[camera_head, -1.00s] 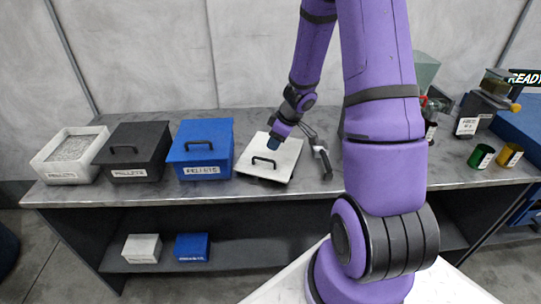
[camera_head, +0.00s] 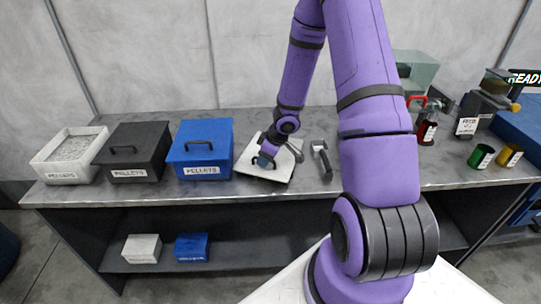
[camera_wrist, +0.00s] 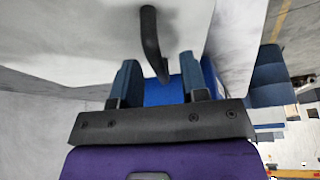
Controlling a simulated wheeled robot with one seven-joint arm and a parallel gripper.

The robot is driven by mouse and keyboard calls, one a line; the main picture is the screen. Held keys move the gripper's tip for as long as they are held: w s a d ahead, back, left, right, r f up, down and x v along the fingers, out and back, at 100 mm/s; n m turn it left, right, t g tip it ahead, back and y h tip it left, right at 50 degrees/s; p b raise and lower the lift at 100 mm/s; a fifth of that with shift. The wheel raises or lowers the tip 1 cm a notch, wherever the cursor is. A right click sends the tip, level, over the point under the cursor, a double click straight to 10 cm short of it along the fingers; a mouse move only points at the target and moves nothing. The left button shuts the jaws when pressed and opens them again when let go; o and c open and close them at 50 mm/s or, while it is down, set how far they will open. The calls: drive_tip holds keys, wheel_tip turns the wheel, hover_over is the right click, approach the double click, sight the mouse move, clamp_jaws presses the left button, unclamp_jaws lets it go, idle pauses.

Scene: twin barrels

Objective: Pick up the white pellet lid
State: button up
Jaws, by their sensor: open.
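The white pellet lid (camera_head: 279,172) lies on the bench, right of the blue pellet box, with a dark handle on top. My gripper (camera_head: 264,162) is down over the lid at its handle. In the wrist view my gripper (camera_wrist: 158,82) is open, with its two fingers apart. The dark handle (camera_wrist: 151,40) reaches down toward the gap between the fingers, and the pale lid (camera_wrist: 75,35) fills the upper left. I cannot tell whether a finger touches the handle.
An open white box of pellets (camera_head: 47,168), a black lidded box (camera_head: 117,165) and a blue lidded box (camera_head: 184,158) stand to the left. A dark tool (camera_head: 322,160) lies just right of the lid. Green (camera_head: 481,156) and gold cups stand farther right.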

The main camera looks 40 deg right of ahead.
drive_tip(key=shift+w+a+f, duration=0.15)
drive_tip(key=shift+w+f, duration=0.1)
drive_tip(key=shift+f, duration=0.4)
clamp_jaws()
drive_tip(key=shift+r, duration=0.15)
